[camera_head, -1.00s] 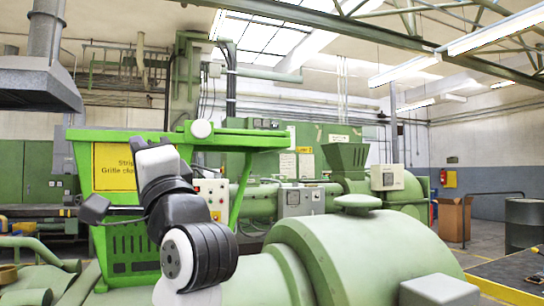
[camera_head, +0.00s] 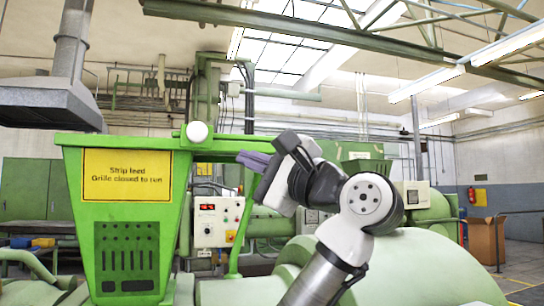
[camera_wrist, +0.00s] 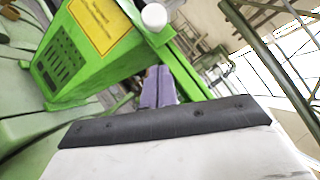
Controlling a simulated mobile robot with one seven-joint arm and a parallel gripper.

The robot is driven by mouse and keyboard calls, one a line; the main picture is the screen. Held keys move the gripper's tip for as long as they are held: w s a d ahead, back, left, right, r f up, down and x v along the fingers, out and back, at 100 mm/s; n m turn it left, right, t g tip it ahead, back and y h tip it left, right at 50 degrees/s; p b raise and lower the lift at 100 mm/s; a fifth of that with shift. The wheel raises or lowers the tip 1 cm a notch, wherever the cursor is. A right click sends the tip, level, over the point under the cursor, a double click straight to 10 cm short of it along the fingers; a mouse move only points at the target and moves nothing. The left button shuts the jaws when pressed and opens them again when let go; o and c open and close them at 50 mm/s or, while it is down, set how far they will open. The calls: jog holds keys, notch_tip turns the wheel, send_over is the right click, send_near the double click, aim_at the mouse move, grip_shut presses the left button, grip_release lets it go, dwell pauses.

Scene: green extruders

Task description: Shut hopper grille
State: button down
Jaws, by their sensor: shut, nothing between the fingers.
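The green hopper (camera_head: 125,220) stands at left in the head view, with a yellow sign (camera_head: 127,175) reading "Strip feed Grille closed to run". It also shows at upper left in the wrist view (camera_wrist: 62,68). A white round knob (camera_head: 197,131) sits at its upper right corner. A flat green frame (camera_head: 228,144) runs right from that corner, nearly level and edge-on; it looks like the grille lying open, but bars cannot be made out. My gripper (camera_head: 242,156) is shut and empty, its purple-grey fingers pointing left beside this frame. Whether they touch it cannot be told.
A control box (camera_head: 218,221) with a red display and buttons stands behind, right of the hopper. A slanted green strut (camera_head: 241,222) runs below the frame. A rounded green machine housing (camera_head: 425,265) fills the lower right. An extractor hood (camera_head: 50,103) hangs at upper left.

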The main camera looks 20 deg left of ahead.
jog(key=a, duration=0.1)
jog(key=a+r+p, duration=0.1)
jog(key=a, duration=0.1)
jog(key=a+r+p, duration=0.1)
jog(key=a, duration=0.1)
jog(key=shift+s+r, duration=0.15)
jog(key=shift+r, duration=0.05)
jog(key=shift+s+a+r, duration=0.1)
jog(key=shift+s+a, duration=0.05)
jog(key=shift+a, duration=0.2)
jog(key=s+a, duration=0.4)
jog(key=a, duration=0.1)
jog(key=s+a+b, duration=0.1)
jog(key=s+a, duration=0.2)
jog(key=a, duration=0.3)
jog(key=s+a, duration=0.4)
jog(key=a, duration=0.2)
jog(key=shift+s+b, duration=0.3)
